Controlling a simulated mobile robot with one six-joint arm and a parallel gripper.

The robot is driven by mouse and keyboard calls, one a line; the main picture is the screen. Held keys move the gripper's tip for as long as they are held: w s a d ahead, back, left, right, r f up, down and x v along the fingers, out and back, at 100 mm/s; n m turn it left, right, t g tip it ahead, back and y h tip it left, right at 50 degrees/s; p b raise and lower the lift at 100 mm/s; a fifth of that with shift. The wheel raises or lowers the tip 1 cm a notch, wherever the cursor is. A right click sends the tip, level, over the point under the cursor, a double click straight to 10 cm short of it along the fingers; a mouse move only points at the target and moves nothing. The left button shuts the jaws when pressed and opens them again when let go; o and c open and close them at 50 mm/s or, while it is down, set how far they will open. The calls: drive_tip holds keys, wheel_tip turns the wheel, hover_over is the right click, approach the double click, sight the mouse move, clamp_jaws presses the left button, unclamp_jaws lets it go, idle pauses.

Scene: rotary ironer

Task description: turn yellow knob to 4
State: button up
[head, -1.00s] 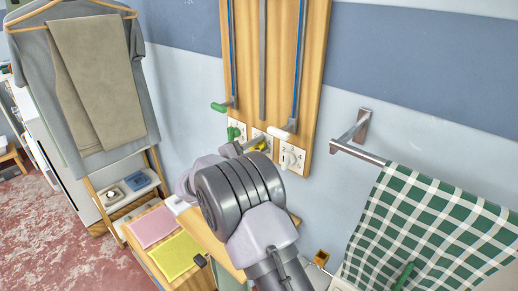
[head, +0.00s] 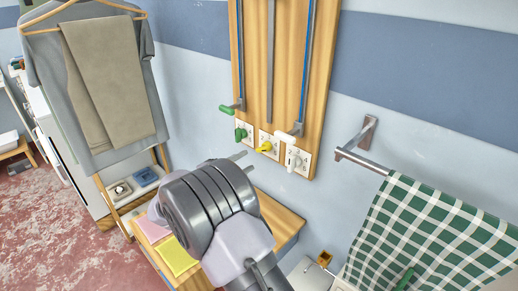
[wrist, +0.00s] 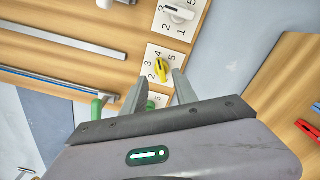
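The yellow knob (head: 264,147) sits on the middle white dial plate at the foot of the wooden board. In the wrist view the yellow knob (wrist: 161,69) shows whole, its long axis nearly up and down in the picture. Its upper end lies by the 4; which end is the pointer I cannot tell. The numbers 2, 3 and 5 also show around it. My gripper (head: 243,160) is a little left of and below the knob in the head view. In the wrist view my gripper (wrist: 159,78) is open and empty, its fingers apart and clear of the knob.
A green knob (head: 240,134) and a white knob (head: 292,160) flank the yellow one. A green-handled lever (head: 230,108) and a white-handled lever (head: 286,138) hang just above. A rail with checked cloth (head: 430,235) is at right; a wooden table (head: 275,215) is below.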

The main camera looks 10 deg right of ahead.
drive_tip(key=p+v, duration=0.1)
drive_tip(key=v, duration=0.6)
drive_tip(key=shift+a, duration=0.15)
drive_tip(key=shift+s, duration=0.15)
drive_tip(key=s+d+r+m+g+y, duration=0.1)
drive_tip(key=s+d+r+m+g, duration=0.35)
drive_tip(key=d, duration=0.55)
drive_tip(key=s+d+r+m+g+y, duration=0.1)
drive_tip(key=s+d+m+g+y, duration=0.15)
drive_tip(key=s, duration=0.45)
drive_tip(key=s+d+r+m+g+y, duration=0.1)
drive_tip(key=s+d+m+g+y, duration=0.2)
drive_tip(key=s, duration=0.5)
drive_tip(key=s+a+r+m+t+y, duration=0.1)
drive_tip(key=s+a+m+t+y, duration=0.4)
drive_tip(key=s+y, duration=0.5)
drive_tip(key=s+a+m, duration=0.1)
drive_tip(key=s+m, duration=0.1)
drive_tip(key=s, duration=0.1)
drive_tip(key=shift+a+m, duration=0.2)
drive_tip(key=shift+m, duration=0.1)
